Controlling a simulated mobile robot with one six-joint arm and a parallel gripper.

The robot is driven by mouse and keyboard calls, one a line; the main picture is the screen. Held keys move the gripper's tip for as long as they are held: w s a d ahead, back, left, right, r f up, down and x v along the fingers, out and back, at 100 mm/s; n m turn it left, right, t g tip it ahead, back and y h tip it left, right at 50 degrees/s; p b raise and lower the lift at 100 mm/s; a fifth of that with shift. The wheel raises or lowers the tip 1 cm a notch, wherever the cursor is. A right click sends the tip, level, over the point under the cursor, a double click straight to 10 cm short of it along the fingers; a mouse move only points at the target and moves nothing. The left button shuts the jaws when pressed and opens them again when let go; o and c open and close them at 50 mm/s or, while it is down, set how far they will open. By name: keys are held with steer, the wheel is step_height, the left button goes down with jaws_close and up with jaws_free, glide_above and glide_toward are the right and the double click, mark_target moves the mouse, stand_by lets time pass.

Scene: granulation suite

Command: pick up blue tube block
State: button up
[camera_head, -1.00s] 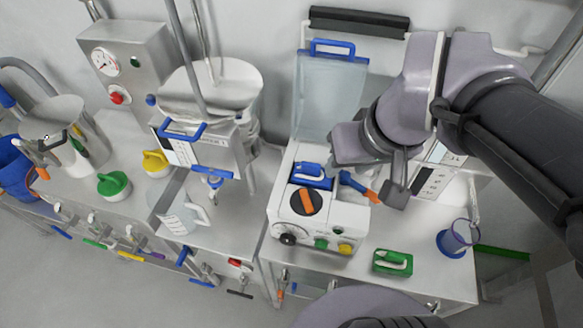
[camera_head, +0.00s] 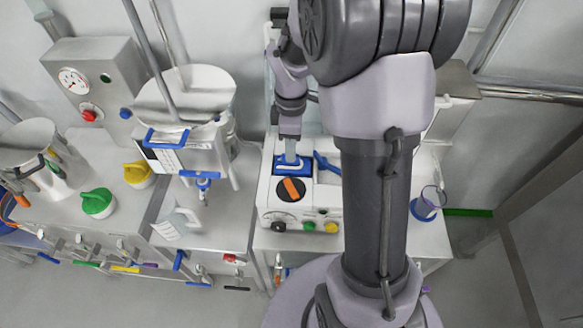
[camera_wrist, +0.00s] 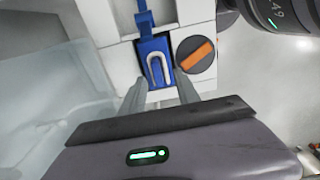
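The blue tube block (camera_head: 293,167) sits on top of the white machine, behind the round dial with the orange handle. In the wrist view the blue block (camera_wrist: 147,46) carries a pale U-shaped tube on its face. My gripper (camera_wrist: 160,82) is open, its two grey fingers apart and pointing at the block, one on each side of its near end. I cannot tell whether they touch it. In the head view my gripper (camera_head: 290,155) is right over the block and hides part of it.
The dial with the orange handle (camera_wrist: 196,55) is close beside one finger. A blue lever (camera_head: 326,166) lies beside the block. A blue-based cup (camera_head: 427,205) stands on the bench at right. Green (camera_head: 97,203) and yellow (camera_head: 138,174) items stand at left.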

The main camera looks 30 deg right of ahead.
mark_target(293, 164)
steer(key=f, duration=0.1)
steer(key=f+b, duration=0.1)
steer(key=f, duration=0.3)
steer(key=shift+w+d+b, duration=0.2)
steer(key=shift+d+b, duration=0.05)
steer(key=shift+b, duration=0.15)
steer(key=shift+s+r, duration=0.1)
steer(key=shift+r, duration=0.05)
steer(key=shift+c, duration=1.3)
jaws_close()
